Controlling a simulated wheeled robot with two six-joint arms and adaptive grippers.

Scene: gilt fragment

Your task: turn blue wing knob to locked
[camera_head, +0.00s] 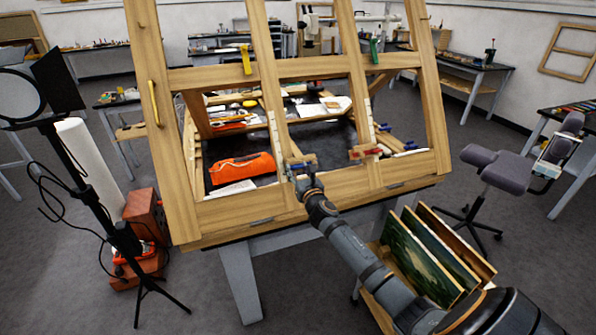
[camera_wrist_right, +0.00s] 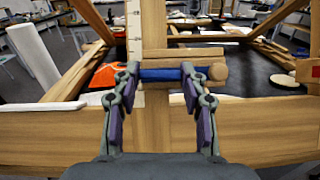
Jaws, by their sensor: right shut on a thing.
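The blue wing knob (camera_wrist_right: 160,75) shows in the right wrist view as a blue bar lying crosswise in front of an upright wooden bar. My right gripper (camera_head: 299,170) is at the lower rail of the large wooden frame (camera_head: 285,218). Its two fingers stand at either end of the blue bar in the wrist view and are shut on it. In the head view the gripper mostly hides the knob. A wooden piece with a rounded end (camera_wrist_right: 217,72) lies just behind the right finger. My left gripper is out of view.
Yellow (camera_head: 246,60), green (camera_head: 374,52) and red (camera_head: 366,152) knobs sit elsewhere on the frame. Framed paintings (camera_head: 425,255) lean below right, near my right arm. A lamp stand (camera_head: 122,238) stands left, and a stool (camera_head: 500,172) right.

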